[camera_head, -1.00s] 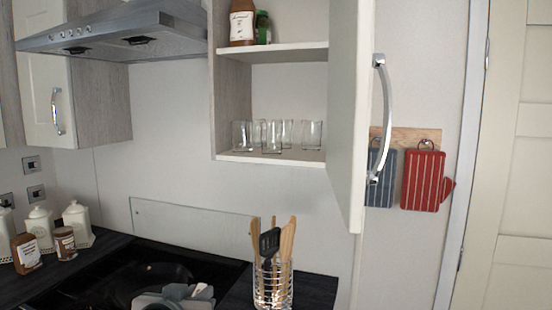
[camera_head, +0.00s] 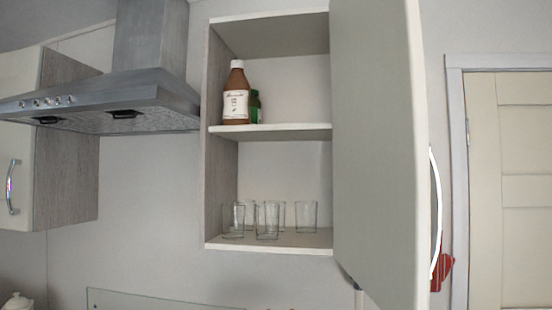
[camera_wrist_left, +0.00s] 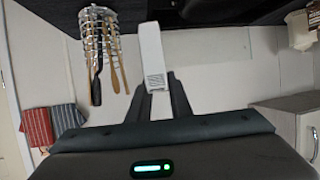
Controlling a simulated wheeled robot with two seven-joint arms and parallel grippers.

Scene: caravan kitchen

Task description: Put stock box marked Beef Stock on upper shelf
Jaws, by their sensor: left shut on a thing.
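My left gripper (camera_wrist_left: 158,95) shows in the left wrist view, its two dark fingers shut on a narrow white box (camera_wrist_left: 151,50). The box has a small patch of print near the fingers, too small to read, so I cannot tell if it says Beef Stock. In the head view the wall cabinet stands open. Its upper shelf (camera_head: 295,132) carries a brown bottle (camera_head: 236,95) with a white label and a small green jar (camera_head: 256,106) at the left. Neither gripper shows in the head view, and my right gripper is in no view.
The upper shelf is bare right of the jar. Several clear glasses (camera_head: 266,220) stand on the lower shelf (camera_head: 300,240). The open cabinet door (camera_head: 378,150) juts out at the right. A range hood (camera_head: 120,98) is at the left. A utensil holder (camera_wrist_left: 98,40) appears in the wrist view.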

